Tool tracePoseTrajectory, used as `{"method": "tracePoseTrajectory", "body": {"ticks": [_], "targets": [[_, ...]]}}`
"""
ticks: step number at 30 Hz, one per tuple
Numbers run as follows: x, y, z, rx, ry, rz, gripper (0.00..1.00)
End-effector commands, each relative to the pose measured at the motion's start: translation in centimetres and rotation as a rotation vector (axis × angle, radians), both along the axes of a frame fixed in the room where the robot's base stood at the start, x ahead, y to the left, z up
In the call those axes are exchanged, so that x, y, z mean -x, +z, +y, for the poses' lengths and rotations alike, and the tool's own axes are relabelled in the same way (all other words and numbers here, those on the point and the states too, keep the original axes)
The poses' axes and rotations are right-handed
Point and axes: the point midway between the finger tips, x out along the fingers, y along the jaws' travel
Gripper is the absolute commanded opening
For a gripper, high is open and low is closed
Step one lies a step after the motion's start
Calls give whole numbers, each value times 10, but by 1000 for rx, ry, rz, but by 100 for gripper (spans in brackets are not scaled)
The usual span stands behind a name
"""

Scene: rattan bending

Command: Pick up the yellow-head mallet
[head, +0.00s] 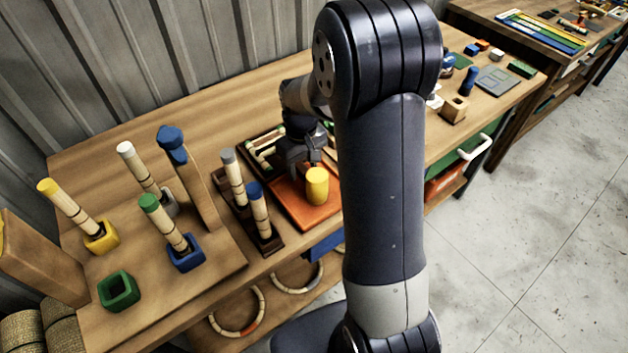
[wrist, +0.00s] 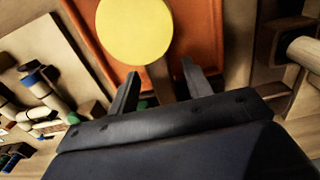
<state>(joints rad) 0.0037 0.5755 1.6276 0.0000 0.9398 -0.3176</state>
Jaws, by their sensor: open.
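The yellow-head mallet shows its round yellow head (head: 317,186) on an orange tray (head: 303,212) on the workbench. The wrist view shows the head (wrist: 135,30) from above, with a short stretch of wooden handle (wrist: 161,80) running from it toward my gripper (wrist: 159,78). My gripper is open, with one finger on each side of the handle and the yellow head just beyond the fingertips. In the head view my gripper (head: 303,165) is low over the tray, behind the head. The rest of the handle is hidden by my gripper. I cannot tell whether the fingers touch the handle.
A dark rack with a grey-topped rod (head: 231,170) and a blue-topped rod (head: 257,208) stands left of the tray. A tray of rattan pieces (head: 263,151) lies behind it. Several coloured sockets with rods stand further left, near a green socket (head: 119,291).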

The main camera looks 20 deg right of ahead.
Motion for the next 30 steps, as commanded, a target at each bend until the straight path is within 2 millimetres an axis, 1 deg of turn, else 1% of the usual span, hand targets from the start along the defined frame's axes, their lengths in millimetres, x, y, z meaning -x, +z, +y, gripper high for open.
{"method": "tracePoseTrajectory", "body": {"ticks": [3,6,13,30], "targets": [[0,-15,0,0,0,2,47],[0,-21,0,0,0,0,47],[0,-22,0,0,0,-1,47],[0,-22,0,-1,0,-2,1]]}}
